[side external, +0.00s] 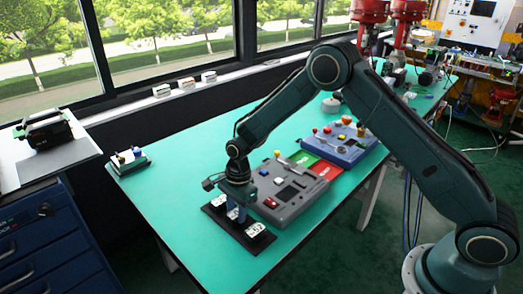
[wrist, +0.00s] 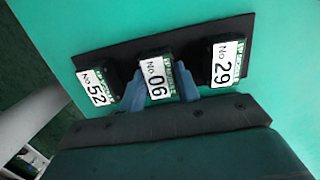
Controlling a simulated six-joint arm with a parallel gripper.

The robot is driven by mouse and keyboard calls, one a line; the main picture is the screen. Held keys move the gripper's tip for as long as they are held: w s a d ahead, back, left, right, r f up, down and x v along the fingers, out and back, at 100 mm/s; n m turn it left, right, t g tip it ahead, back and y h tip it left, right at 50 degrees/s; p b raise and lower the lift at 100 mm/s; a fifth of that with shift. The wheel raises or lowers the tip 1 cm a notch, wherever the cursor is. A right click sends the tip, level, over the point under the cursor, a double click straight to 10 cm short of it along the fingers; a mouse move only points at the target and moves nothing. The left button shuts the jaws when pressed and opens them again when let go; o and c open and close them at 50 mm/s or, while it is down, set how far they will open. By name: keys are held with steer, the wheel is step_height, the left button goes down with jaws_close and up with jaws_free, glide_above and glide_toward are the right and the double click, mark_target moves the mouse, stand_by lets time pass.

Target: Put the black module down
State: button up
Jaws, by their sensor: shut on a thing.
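A black module with a white label reading "No 06" (wrist: 157,78) is between the two blue fingers of my gripper (wrist: 161,88), which is shut on it. The module is at the middle of a black tray (wrist: 110,57), in line with the others; I cannot tell whether it rests on the tray or hangs just above it. In the side external view my gripper (side external: 236,212) points down over the tray (side external: 228,226) at the table's front edge, and mostly hides the held module.
Black modules labelled "52" (wrist: 97,87) and "29" (wrist: 226,62) stand close on either side of the fingers. A grey control box (side external: 292,196) stands right beside the tray. Further back are green and red pads (side external: 310,166) and a blue box (side external: 342,147). The table's left part is mostly clear.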

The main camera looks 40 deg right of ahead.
steer(key=shift+f, duration=0.1)
steer(key=o, duration=1)
steer(key=shift+d+r, duration=0.25)
steer(key=shift+r, duration=1.8)
steer(key=shift+d+r, duration=0.25)
steer(key=shift+r, duration=1.75)
steer(key=shift+d+r, duration=0.25)
steer(key=shift+r, duration=1.8)
